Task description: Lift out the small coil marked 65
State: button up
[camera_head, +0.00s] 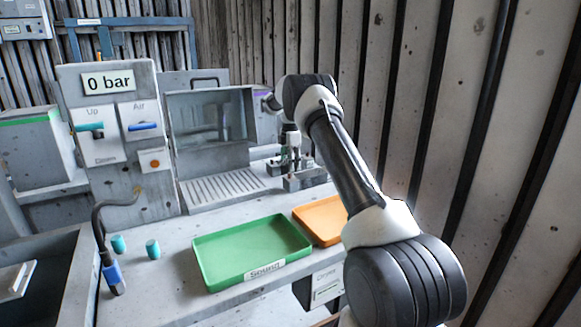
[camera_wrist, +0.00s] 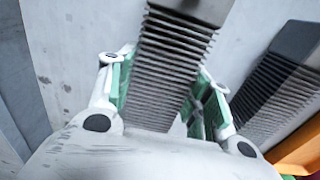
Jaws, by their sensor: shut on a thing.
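My gripper (camera_wrist: 163,88) is shut on a grey ribbed coil (camera_wrist: 172,60) in the wrist view, with a green-padded finger on each side of it. A second ribbed coil (camera_wrist: 278,85) stands apart to the right. No number shows on either coil, so I cannot tell which is marked 65. In the head view my gripper (camera_head: 290,142) points down over small grey fixtures (camera_head: 305,180) on the bench behind the trays. The held coil is too small to make out there, and I cannot tell whether it is clear of its seat.
A green tray (camera_head: 205,262) labelled Sound lies at the bench front. An orange tray (camera_head: 318,220) lies right of it, partly behind my arm. A windowed cabinet (camera_head: 210,95) and the 0 bar panel (camera_head: 105,150) stand left. Two teal cylinders (camera_head: 153,249) stand near a hose (camera_head: 98,225).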

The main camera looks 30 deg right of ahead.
notch_tip(320, 180, up, 10)
jog(key=shift+f, duration=0.1)
dwell(0.5)
